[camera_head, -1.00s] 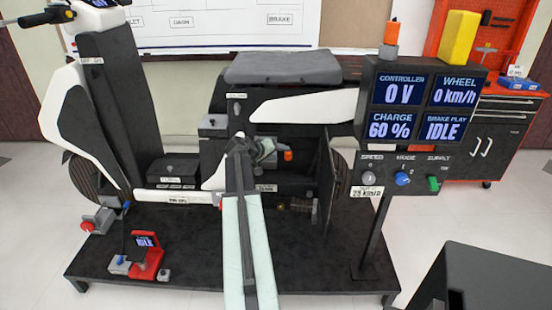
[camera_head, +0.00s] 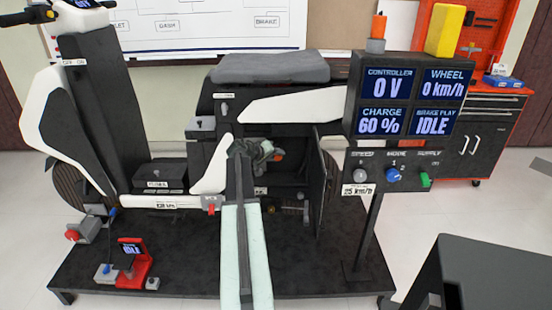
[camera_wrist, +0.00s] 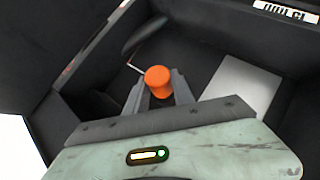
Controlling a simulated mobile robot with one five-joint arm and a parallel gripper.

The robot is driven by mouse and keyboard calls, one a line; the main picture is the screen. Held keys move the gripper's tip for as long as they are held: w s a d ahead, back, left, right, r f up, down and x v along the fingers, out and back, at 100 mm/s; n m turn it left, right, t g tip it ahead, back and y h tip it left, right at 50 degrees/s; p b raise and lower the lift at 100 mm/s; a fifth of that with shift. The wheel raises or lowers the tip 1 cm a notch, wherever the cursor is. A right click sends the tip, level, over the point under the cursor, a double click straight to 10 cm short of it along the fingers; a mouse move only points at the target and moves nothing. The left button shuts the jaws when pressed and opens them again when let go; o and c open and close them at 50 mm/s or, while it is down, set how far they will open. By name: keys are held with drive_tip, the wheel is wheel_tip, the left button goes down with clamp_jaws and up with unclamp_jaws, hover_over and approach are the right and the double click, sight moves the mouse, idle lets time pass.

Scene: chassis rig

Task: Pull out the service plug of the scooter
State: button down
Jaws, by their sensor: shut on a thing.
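The scooter (camera_head: 274,70) stands on a black platform, with an open compartment under its seat. The service plug, an orange cylinder (camera_wrist: 158,78), sits between my gripper's fingers (camera_wrist: 160,92) in the wrist view. My gripper is shut on it, inside the dark compartment. In the head view my gripper (camera_head: 263,153) reaches into the compartment and hides most of the plug, leaving only a bit of orange. The plug's lower end is hidden, so I cannot tell whether it is still seated.
The compartment's open door (camera_head: 319,185) stands to the right of my gripper. A display panel (camera_head: 405,110) on a post reads controller 0 V, charge 60 %, brake play idle. A red stand (camera_head: 133,262) sits at the platform's front left. A dark box (camera_head: 490,275) is at lower right.

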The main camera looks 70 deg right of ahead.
drive_tip(key=shift+s+a, duration=0.1)
drive_tip(key=shift+a, duration=0.05)
drive_tip(key=shift+s+a+f+b, duration=0.1)
drive_tip(key=shift+s+a, duration=0.2)
drive_tip(key=shift+a, duration=0.45)
drive_tip(key=shift+s+a+f+b, duration=0.1)
drive_tip(key=shift+s+a, duration=0.15)
drive_tip(key=shift+a, duration=0.45)
drive_tip(key=shift+s+a+b, duration=0.1)
drive_tip(key=shift+s+a, duration=0.2)
drive_tip(key=shift+a, duration=0.45)
drive_tip(key=a, duration=0.1)
drive_tip(key=s+a, duration=0.1)
drive_tip(key=a, duration=0.2)
drive_tip(key=shift+s+a+f, duration=0.3)
drive_tip(key=shift+s, duration=0.1)
